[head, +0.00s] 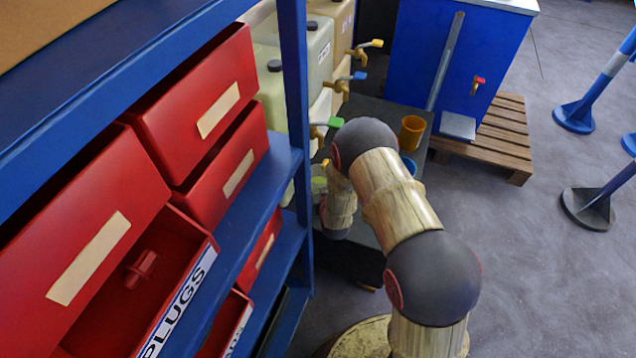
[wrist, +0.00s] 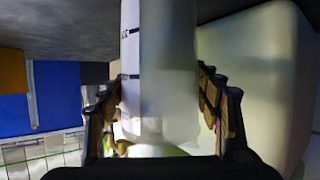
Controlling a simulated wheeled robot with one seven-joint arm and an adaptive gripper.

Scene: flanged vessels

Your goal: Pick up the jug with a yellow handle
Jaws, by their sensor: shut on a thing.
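My gripper (wrist: 163,100) is shut on a translucent whitish jug (wrist: 168,60) with dark graduation marks, its fingers on either side of the jug's body. A yellow-green patch shows low behind the jug, but I cannot tell whether it is the handle. In the head view my arm and the blue shelf post hide the gripper and most of what it holds.
A large pale container (wrist: 265,75) stands close to the right of the gripper. Tapped containers (head: 318,50) line the bench, with an orange cup (head: 411,132) and a blue cup (head: 408,165). A blue shelf (head: 293,100) holds red bins (head: 195,95).

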